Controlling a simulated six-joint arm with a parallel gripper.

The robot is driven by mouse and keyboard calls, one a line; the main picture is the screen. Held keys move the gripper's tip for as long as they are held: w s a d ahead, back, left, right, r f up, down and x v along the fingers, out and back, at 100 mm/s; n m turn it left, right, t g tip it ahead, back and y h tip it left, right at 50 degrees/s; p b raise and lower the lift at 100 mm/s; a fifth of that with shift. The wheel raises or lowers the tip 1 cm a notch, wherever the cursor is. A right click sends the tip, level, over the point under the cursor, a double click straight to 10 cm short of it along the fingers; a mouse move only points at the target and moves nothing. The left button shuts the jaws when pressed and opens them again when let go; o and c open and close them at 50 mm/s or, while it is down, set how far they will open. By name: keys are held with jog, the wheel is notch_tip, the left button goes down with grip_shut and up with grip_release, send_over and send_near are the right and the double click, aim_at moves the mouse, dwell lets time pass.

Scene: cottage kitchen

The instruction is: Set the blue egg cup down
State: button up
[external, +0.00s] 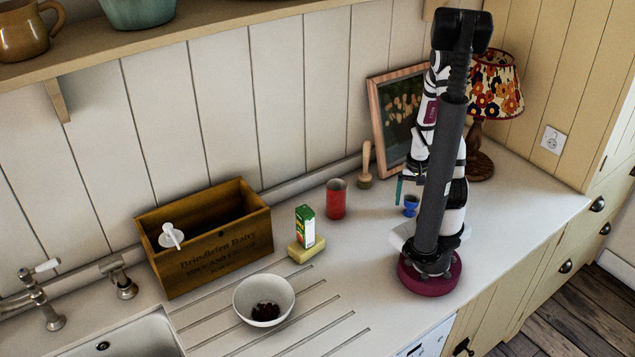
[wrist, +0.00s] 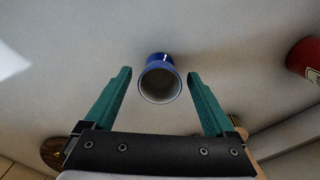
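The blue egg cup (external: 410,204) stands upright on the worktop, just left of my arm in the external view. In the wrist view the egg cup (wrist: 160,80) shows its pale hollow and blue outside, centred between the tips of my gripper (wrist: 160,84). The two green fingers are wide apart, with a clear gap on each side of the cup. In the external view my gripper (external: 399,188) is partly hidden by my arm, close to the cup.
A red can (external: 336,199) stands to the left, with a wooden-handled tool (external: 366,165) behind. A framed picture (external: 400,110) and a lamp (external: 492,90) stand behind my arm. A carton (external: 305,227) on a yellow block, a wooden crate (external: 215,259) and a white bowl (external: 250,291) are further left.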

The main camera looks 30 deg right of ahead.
notch_tip(320, 180, up, 12)
jog(key=s+a+r+n, duration=0.1)
jog(key=a+r, duration=0.3)
jog(key=a, duration=0.5)
jog(key=shift+s+a+r+n+y, duration=0.15)
jog(key=shift+s+r+n+y, duration=0.2)
jog(key=shift+s, duration=0.35)
jog(key=shift+o, duration=0.5)
jog(key=s+a+r+n+y, duration=0.1)
jog(key=s+a+r+n, duration=0.1)
jog(key=s+a, duration=0.3)
jog(key=shift+s+a, duration=0.25)
jog(key=shift+a, duration=0.5)
jog(key=shift+w, duration=0.1)
